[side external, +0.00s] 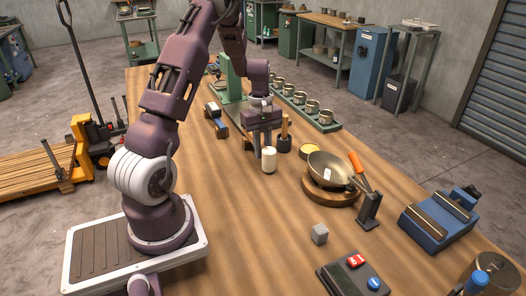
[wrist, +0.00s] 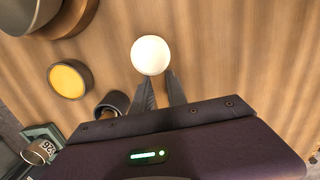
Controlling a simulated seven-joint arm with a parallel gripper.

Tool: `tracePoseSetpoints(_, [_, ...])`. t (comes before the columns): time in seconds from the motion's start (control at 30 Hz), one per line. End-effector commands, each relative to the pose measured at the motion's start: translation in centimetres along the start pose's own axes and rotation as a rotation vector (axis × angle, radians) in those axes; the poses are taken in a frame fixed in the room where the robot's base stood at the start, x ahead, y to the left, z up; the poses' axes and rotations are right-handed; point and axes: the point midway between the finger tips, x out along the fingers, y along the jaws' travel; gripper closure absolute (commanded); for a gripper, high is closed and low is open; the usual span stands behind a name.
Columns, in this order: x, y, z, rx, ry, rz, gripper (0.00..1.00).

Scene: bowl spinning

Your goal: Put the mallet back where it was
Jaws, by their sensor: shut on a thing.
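My gripper (side external: 266,146) points down over the middle of the table, its fingers close together. The mallet is in its grip, its thick white head (side external: 269,160) low at the fingertips. In the wrist view the head (wrist: 150,55) shows as a white disc just beyond the fingers (wrist: 159,85); the handle is hard to make out. I cannot tell whether the head touches the table. The metal bowl (side external: 322,168) sits on a round wooden base (side external: 322,196), right of the mallet. A dark cup (side external: 285,146) with a wooden stick stands close behind the mallet, partly hidden by my gripper in the wrist view.
A round dark dish with a yellow top (side external: 309,147) lies between cup and bowl. A grey cube (side external: 320,234) and button box (side external: 353,276) are nearer. The table left of the cube is clear.

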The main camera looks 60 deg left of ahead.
Motion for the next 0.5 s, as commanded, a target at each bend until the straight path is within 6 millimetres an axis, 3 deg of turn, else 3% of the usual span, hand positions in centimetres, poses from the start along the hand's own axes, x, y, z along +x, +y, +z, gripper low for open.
tracePoseSetpoints(0.37, [0.67, 0.03, -0.07, -0.001, 0.000, 0.001, 1.00])
tracePoseSetpoints(0.4, [0.72, 0.03, -0.07, -0.001, 0.000, 0.001, 0.78])
tracePoseSetpoints(0.5, [0.69, 0.03, -0.07, -0.001, 0.001, 0.001, 0.60])
